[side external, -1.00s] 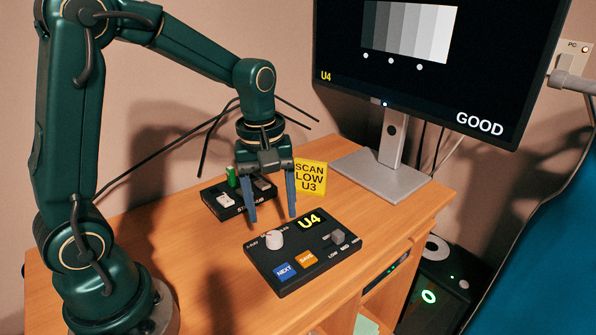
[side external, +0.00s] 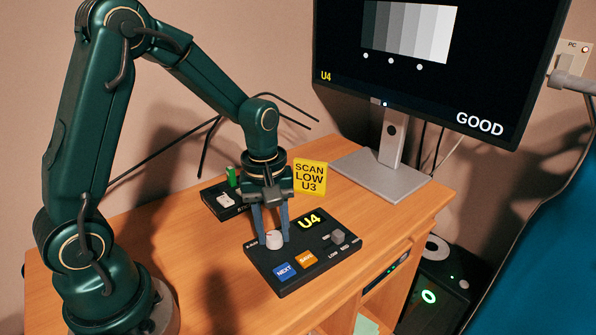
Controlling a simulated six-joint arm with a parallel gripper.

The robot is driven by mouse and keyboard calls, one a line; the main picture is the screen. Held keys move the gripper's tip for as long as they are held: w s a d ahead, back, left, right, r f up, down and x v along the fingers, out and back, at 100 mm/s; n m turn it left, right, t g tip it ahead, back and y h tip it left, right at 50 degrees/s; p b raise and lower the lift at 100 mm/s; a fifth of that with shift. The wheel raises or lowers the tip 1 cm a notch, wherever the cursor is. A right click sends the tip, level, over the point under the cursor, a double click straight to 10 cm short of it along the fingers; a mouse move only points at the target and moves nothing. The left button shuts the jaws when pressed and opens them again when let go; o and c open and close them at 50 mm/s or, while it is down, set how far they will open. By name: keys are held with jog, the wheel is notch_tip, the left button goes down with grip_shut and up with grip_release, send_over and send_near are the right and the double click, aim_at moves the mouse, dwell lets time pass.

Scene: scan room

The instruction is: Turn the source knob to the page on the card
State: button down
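The source knob (side external: 274,240) is a small white round knob on the black control box (side external: 318,258). My gripper (side external: 272,237) points down over the box with one dark blue finger on each side of the knob. I cannot tell whether the fingers touch it. The knob's pointer is too small to read here. The box's display (side external: 309,220) reads U4 in yellow. The yellow card (side external: 310,177) stands behind the box and reads SCAN LOW U3.
Blue NEXT (side external: 285,271) and orange SAVE (side external: 306,259) buttons and a grey switch (side external: 338,237) share the box. A black tray (side external: 213,207) sits behind my gripper. The monitor (side external: 440,75) shows U4 and GOOD. The desk front left is clear.

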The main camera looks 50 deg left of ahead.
aim_at(272, 235)
jog(key=shift+m, duration=0.4)
jog(key=m, duration=0.3)
jog(key=shift+m, duration=0.4)
jog(key=m, duration=0.4)
jog(key=shift+a+m, duration=0.1)
jog(key=shift+m, duration=0.6)
jog(key=c, duration=0.5)
grip_release()
jog(key=shift+a+r, duration=0.1)
jog(key=shift+r, duration=2.5)
